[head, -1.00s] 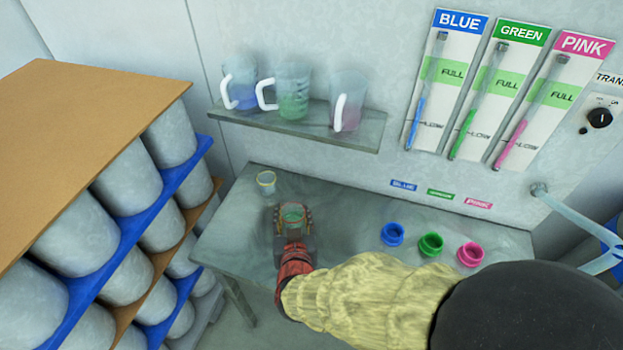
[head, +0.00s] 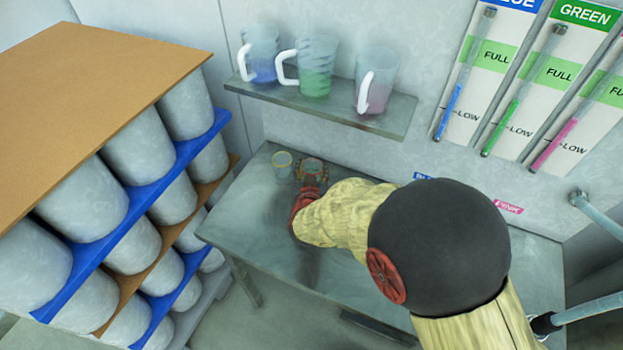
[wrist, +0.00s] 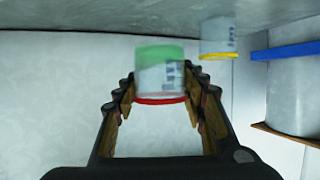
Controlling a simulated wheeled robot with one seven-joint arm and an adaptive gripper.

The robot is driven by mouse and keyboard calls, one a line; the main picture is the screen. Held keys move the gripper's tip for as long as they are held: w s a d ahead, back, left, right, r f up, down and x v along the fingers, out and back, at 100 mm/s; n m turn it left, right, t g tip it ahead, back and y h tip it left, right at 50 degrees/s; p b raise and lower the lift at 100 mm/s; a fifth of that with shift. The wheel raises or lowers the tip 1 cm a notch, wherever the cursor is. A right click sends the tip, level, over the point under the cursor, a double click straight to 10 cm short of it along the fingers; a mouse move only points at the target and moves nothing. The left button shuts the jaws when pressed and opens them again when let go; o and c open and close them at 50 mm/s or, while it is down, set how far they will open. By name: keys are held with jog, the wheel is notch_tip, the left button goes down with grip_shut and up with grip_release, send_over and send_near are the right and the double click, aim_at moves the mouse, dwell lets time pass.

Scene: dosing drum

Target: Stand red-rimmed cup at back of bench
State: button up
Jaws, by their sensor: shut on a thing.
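The red-rimmed cup (head: 312,164) is at the back of the bench (head: 262,215), right of a yellow-rimmed cup (head: 282,163). My gripper (head: 311,173) is shut on it from the front. In the wrist view, which looks upside down, the red-rimmed cup (wrist: 160,80) is clear with a red rim and green contents, held upright between the fingers of my gripper (wrist: 158,86). The yellow-rimmed cup (wrist: 218,38) stands apart from it there. I cannot tell whether the held cup's base touches the bench.
A wall shelf (head: 385,118) with several handled jugs hangs above the back of the bench. A rack of large drums (head: 135,150) stands at the left. My arm covers much of the bench's right side. The bench's front left is clear.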

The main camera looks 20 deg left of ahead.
jog(key=shift+w+a+f+b, duration=0.2)
jog(key=shift+w+f, duration=0.15)
jog(key=shift+f, duration=0.15)
jog(key=shift+w+a+f+b, duration=0.15)
jog(key=shift+w+f, duration=0.15)
jog(key=shift+f, duration=0.2)
jog(key=shift+w+f+b, duration=0.1)
jog(key=shift+f+b, duration=0.55)
jog(key=shift+f, duration=0.9)
jog(key=shift+f, duration=0.1)
jog(key=o, duration=1.2)
jog(key=shift+c, duration=0.2)
